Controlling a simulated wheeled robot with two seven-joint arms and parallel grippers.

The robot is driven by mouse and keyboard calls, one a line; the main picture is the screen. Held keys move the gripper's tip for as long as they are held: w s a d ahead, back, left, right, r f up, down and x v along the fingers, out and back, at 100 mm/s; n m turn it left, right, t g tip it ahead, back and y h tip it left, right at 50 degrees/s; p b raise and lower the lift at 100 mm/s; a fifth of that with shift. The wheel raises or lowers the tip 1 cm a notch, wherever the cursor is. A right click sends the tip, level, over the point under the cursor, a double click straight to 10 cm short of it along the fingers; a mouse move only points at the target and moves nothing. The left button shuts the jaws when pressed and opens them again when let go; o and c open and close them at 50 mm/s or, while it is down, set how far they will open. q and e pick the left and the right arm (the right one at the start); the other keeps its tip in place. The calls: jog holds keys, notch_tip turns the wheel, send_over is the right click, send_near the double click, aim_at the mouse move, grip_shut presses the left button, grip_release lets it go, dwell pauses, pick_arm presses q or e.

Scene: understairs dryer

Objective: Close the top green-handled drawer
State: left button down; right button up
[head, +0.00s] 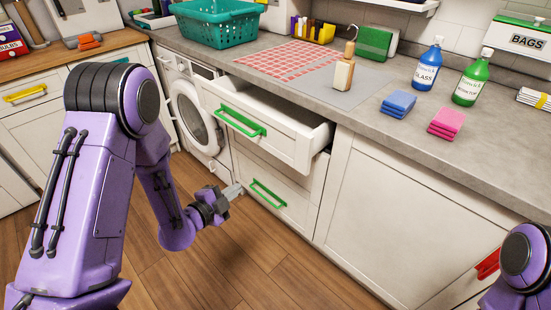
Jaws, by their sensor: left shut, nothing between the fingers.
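The top drawer (285,138) with a green handle (240,121) stands pulled out from the white cabinet below the counter. Its right side wall and part of its open top show. A lower drawer (290,197) with a green handle (268,193) sits below it and looks shut. My left gripper (236,190) is shut and empty. In the picture it is below and left of the top drawer, near the lower green handle, apart from the top handle. Only a part of my right arm shows at the lower right; its gripper is out of view.
A white washing machine (190,108) stands left of the drawers. The counter (385,140) above holds a teal basket (217,22), a red checked cloth (290,60), bottles and sponges. A red handle (487,264) is at lower right. Wooden floor (240,265) lies open in front.

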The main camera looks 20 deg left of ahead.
pick_arm(q)
notch_tip(320, 180, up, 6)
jog(key=w+r+m+t+h+b, duration=0.15)
jog(key=m+h, duration=0.25)
jog(key=m, duration=0.4)
jog(key=p, duration=0.3)
send_near(279, 141)
jog(key=x, duration=0.7)
jog(key=shift+s, duration=0.1)
pick_arm(e)
jog(key=shift+r, duration=0.15)
